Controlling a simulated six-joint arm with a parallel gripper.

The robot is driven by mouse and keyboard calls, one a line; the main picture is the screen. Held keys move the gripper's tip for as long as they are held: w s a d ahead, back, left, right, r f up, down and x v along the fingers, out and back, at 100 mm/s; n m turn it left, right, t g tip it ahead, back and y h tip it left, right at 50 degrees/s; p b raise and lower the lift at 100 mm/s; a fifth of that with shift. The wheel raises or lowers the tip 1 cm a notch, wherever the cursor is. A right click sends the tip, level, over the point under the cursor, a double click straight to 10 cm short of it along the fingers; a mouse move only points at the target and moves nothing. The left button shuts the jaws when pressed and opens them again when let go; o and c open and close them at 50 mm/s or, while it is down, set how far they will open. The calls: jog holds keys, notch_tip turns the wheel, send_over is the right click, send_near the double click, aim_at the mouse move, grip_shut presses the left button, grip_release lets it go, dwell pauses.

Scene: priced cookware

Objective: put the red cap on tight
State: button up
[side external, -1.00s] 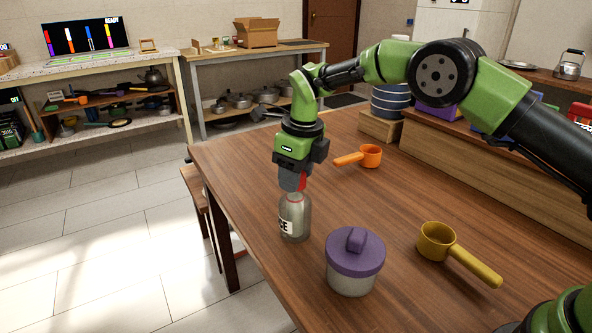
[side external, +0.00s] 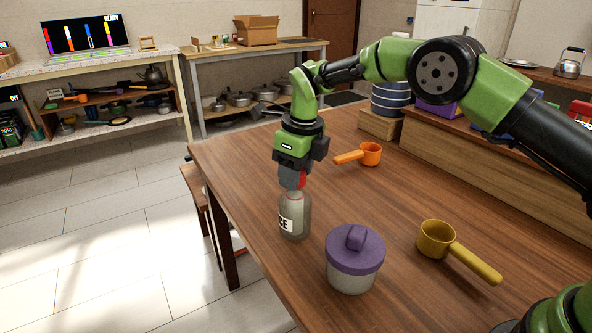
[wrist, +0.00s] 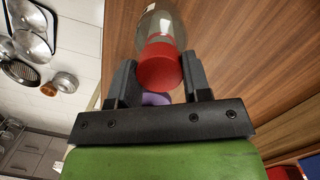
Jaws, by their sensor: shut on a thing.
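A clear bottle (side external: 301,219) with a white label stands upright near the table's left edge in the side view. The red cap (side external: 302,179) is at its top, mostly hidden by my gripper (side external: 293,184). In the wrist view the red cap (wrist: 160,66) lies between my two dark fingers, with the bottle (wrist: 160,24) directly beyond it. My gripper points down and is shut on the cap. The cap sits at the bottle's mouth; I cannot tell how tightly it is seated.
A pot with a purple lid (side external: 355,248) stands close, front right of the bottle. A yellow pan (side external: 437,240) and an orange pan (side external: 371,154) are farther right. A wooden shelf unit (side external: 490,165) lines the right side. The table between them is clear.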

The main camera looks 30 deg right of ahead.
jog(key=shift+f, duration=0.5)
jog(key=m, duration=0.4)
jog(key=o, duration=1)
jog(key=shift+r, duration=2.45)
